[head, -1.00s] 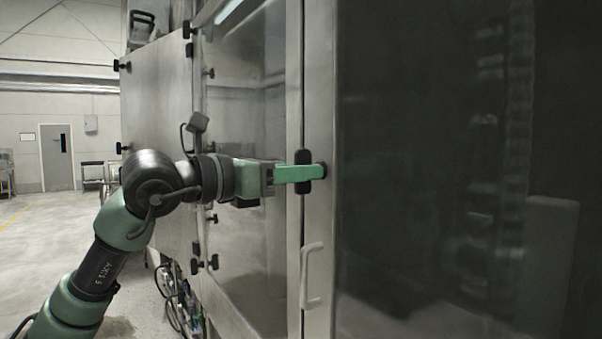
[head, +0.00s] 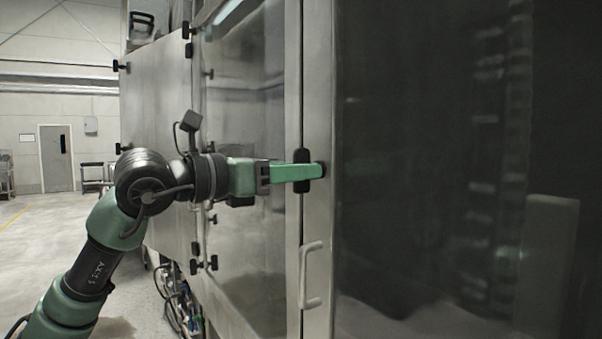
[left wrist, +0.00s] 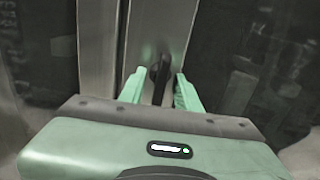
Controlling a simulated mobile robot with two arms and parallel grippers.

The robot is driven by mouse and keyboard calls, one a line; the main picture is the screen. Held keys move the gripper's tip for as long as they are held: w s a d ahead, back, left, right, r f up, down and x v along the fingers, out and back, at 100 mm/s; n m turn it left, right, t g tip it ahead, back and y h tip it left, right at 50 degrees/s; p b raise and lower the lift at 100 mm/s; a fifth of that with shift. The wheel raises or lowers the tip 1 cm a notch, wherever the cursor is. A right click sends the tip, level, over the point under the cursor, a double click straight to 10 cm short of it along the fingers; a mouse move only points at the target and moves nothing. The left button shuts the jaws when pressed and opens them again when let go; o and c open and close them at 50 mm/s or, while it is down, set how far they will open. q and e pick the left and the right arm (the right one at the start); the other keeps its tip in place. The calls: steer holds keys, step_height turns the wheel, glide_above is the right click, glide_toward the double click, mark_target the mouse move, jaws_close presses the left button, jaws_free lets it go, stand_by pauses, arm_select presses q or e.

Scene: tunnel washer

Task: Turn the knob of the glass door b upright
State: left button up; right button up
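The knob is a black, elongated piece (head: 302,156) on the metal frame beside the large dark glass door (head: 430,120). Its long side stands about upright in the head view. My left gripper (head: 312,171) reaches in from the left, with its green fingers across the middle of the knob and partly hiding it. In the left wrist view the black knob (left wrist: 160,75) stands between the two fingers of the gripper (left wrist: 159,84). The fingers are apart, with a gap visible on each side of it. My right gripper is in neither view.
A pale door handle (head: 311,276) is fixed to the frame below the knob. Left of the frame is another glass panel (head: 245,90), then a metal panel (head: 158,90) with black latches. Open floor (head: 35,225) lies at the far left.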

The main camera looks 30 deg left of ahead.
arm_select(q)
steer(key=b+v, duration=0.3)
steer(key=v, duration=0.4)
stand_by(0.5)
